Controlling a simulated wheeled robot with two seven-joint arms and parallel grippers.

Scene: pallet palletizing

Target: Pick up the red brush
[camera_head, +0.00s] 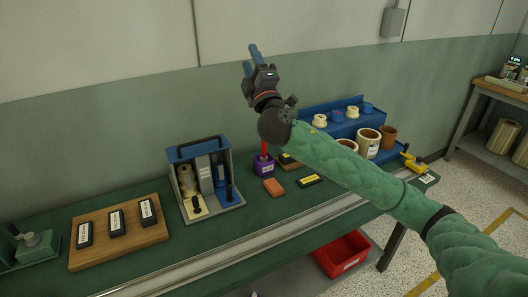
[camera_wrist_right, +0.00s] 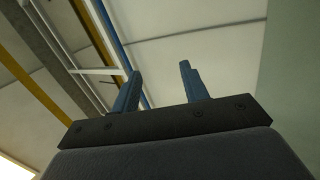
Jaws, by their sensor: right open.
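A red upright handle (camera_head: 264,149), which looks like the red brush, stands in a small purple holder (camera_head: 263,166) on the green bench. Its lower part is hidden inside the holder, and my right arm passes close by its top. My right gripper (camera_head: 253,56) is raised high above the bench, pointing up in front of the wall. In the right wrist view its two blue fingers (camera_wrist_right: 161,72) stand apart with nothing between them, facing the ceiling. My left gripper is not in view.
A blue-grey caddy (camera_head: 205,178) stands left of the holder, and a wooden board (camera_head: 118,252) with black blocks lies farther left. An orange block (camera_head: 273,187) and a black-yellow block (camera_head: 309,181) lie in front. A blue rack (camera_head: 345,125) stands behind my arm.

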